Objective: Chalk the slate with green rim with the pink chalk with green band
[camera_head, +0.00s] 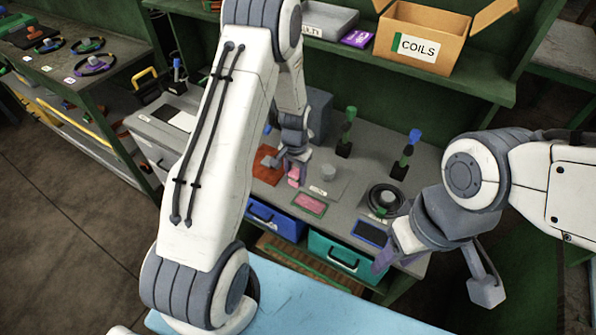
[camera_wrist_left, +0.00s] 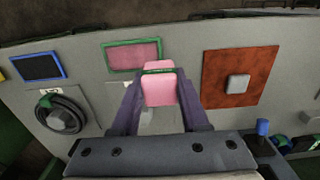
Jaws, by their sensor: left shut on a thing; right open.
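The slate with green rim (camera_head: 309,204) lies flat on the grey bench top, and its face looks pink. It also shows in the left wrist view (camera_wrist_left: 133,55). My left gripper (camera_head: 296,172) is shut on the pink chalk with green band (camera_wrist_left: 160,90), whose green band shows near its far end. In the head view the chalk (camera_head: 294,176) is behind and slightly left of the slate, seemingly apart from it. My right gripper (camera_head: 432,276) is open and empty, in front of the bench's right end.
A slate with blue rim (camera_head: 370,233) lies to the right, near a cable coil (camera_head: 385,199). A red-orange mat with a grey block (camera_wrist_left: 237,84) lies beside the chalk. Upright coloured-handled tools (camera_head: 347,130) stand behind. A COILS box (camera_head: 420,45) sits on the shelf.

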